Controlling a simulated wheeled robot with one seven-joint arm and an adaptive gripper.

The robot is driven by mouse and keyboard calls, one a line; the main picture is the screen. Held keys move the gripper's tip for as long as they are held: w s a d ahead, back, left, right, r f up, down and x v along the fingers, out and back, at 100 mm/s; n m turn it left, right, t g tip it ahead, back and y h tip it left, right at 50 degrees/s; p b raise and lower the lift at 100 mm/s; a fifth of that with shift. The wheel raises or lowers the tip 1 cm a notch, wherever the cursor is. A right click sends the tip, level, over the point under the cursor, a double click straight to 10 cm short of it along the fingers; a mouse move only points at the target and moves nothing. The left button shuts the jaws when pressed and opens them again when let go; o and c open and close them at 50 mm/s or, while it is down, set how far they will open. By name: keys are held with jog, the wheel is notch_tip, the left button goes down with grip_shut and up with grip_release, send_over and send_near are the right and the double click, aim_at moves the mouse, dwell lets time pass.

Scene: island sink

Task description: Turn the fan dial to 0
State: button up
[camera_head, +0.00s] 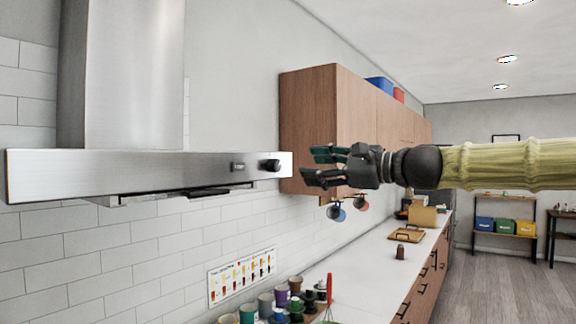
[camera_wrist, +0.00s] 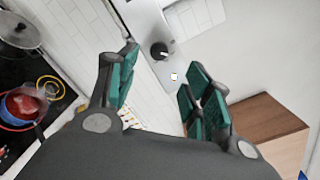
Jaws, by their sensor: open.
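The fan dial (camera_head: 270,165) is a round black knob at the right end of the steel range hood's front panel (camera_head: 130,172). In the wrist view the dial (camera_wrist: 159,50) shows a light mark on its face, and it lies beyond and between my fingertips. My gripper (camera_head: 314,165) is open and empty, a short way to the right of the dial and apart from it. Its green-padded fingers also show in the wrist view (camera_wrist: 158,75). The small print around the dial is too small to read.
Wooden wall cabinets (camera_head: 320,110) stand behind my gripper. Below are a white counter (camera_head: 350,290) with several cups and, in the wrist view, a cooktop with a red-filled pot (camera_wrist: 22,106).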

aim_at(278, 166)
jog(key=shift+p+x, duration=1.1)
jog(key=shift+x, duration=3.4)
jog(key=shift+c, duration=0.2)
